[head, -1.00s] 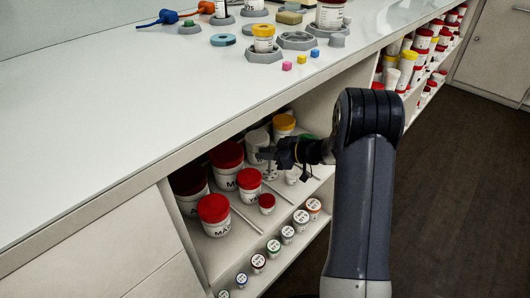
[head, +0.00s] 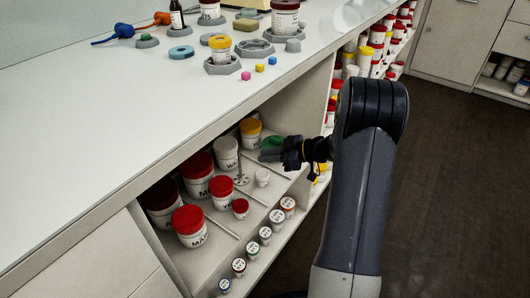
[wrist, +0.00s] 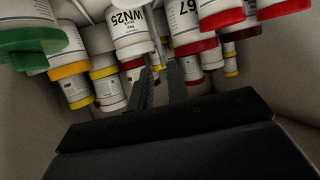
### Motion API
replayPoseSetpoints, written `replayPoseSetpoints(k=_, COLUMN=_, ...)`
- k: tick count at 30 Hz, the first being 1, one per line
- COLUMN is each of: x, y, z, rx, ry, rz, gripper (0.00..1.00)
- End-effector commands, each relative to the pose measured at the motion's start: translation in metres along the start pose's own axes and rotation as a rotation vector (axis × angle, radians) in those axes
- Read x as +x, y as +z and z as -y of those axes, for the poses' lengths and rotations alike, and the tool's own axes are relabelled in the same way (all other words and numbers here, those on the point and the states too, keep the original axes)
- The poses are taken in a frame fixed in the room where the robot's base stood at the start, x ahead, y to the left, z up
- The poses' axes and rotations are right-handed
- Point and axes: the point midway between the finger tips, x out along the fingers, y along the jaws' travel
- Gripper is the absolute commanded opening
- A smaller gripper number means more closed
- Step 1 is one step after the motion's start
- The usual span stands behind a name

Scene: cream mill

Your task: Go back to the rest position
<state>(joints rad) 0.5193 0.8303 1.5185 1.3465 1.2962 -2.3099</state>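My gripper (head: 268,156) is stretched out to the left from my arm, in the open shelf bay under the counter. In the wrist view its two dark fingers (wrist: 159,88) stand apart with a narrow gap between them, and nothing is held. In the head view it is in front of a green-lidded jar (head: 271,143), partly hiding it. A yellow-lidded jar (head: 250,133) and a white jar (head: 227,153) stand to its left. In the wrist view, the jars appear upside down beyond the fingers, including one marked WN25 (wrist: 130,28).
Red-lidded jars (head: 188,226) and several small labelled pots (head: 265,235) fill the shelf. The white counter (head: 110,130) overhangs the bay; hexagonal holders (head: 222,66) and small cubes (head: 259,68) sit on it. The dark floor (head: 450,170) to the right is clear.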

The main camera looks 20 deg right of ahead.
Motion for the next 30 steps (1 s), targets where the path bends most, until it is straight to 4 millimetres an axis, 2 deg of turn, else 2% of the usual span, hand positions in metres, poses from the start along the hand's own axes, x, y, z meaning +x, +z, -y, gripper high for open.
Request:
replayPoseSetpoints(k=5, x=0.009, y=0.001, z=0.0, rx=0.0, ry=-0.001, rz=0.0, gripper=0.17)
replayPoseSetpoints(k=8, x=0.024, y=0.001, z=0.0, rx=-0.001, ry=-0.003, rz=0.0, gripper=0.17)
replayPoseSetpoints(k=23, x=0.123, y=0.002, z=0.001, rx=-0.001, ry=-0.003, rz=0.0, gripper=0.17)
replayPoseSetpoints(k=25, x=0.124, y=0.006, z=0.0, rx=-0.001, ry=0.001, rz=0.0, gripper=0.17)
replayPoseSetpoints(k=30, x=0.114, y=-0.019, z=-0.001, rx=-0.001, ry=0.002, rz=-0.001, gripper=0.17)
